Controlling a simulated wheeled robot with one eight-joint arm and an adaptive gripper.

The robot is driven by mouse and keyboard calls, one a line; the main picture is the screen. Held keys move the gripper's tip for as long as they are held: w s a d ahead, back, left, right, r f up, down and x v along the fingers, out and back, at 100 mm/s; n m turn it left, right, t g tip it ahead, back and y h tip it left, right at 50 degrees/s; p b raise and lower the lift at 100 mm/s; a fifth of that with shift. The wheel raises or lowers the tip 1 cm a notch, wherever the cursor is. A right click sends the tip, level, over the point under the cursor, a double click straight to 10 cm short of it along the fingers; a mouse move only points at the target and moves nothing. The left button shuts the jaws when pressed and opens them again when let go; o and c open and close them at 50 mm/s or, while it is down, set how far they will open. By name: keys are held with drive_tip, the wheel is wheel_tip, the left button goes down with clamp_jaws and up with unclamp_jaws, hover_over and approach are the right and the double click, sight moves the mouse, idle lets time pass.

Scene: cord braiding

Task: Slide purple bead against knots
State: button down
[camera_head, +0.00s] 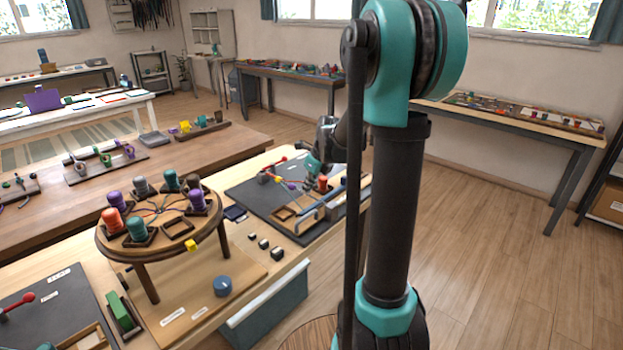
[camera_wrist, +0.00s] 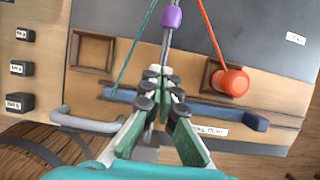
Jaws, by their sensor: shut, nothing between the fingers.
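The purple bead (camera_wrist: 172,19) sits on a pale grey cord near the top of the wrist view. It shows small on the dark board (camera_head: 255,200) in the head view (camera_head: 291,186). My gripper (camera_wrist: 158,76) is shut and empty, with its fingertips just below the bead in the picture, apart from it. The grey cord (camera_wrist: 166,45) runs from the bead down toward the fingertips. A teal cord (camera_wrist: 136,45) slants at left and an orange cord (camera_wrist: 212,35) at right, reaching an orange spool (camera_wrist: 230,81). The knots cannot be made out.
A blue bar (camera_wrist: 190,105) crosses the board below the fingers. An empty wooden square holder (camera_wrist: 91,52) is at left, with a grey handle (camera_wrist: 88,122) below it. Labelled black blocks (camera_wrist: 20,68) stand farther left. A round braiding stand (camera_head: 160,213) with several spools is nearby.

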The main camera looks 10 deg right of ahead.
sight(290, 184)
drive_tip(key=w+a, duration=0.1)
drive_tip(key=w+a+f, duration=0.1)
drive_tip(key=shift+w, duration=0.3)
drive_tip(key=shift+w+a, duration=0.3)
drive_tip(key=shift+w, duration=0.2)
drive_tip(key=w+a, duration=0.2)
drive_tip(key=w, duration=0.1)
drive_tip(key=shift+w+a, duration=0.1)
drive_tip(key=shift+a, duration=0.05)
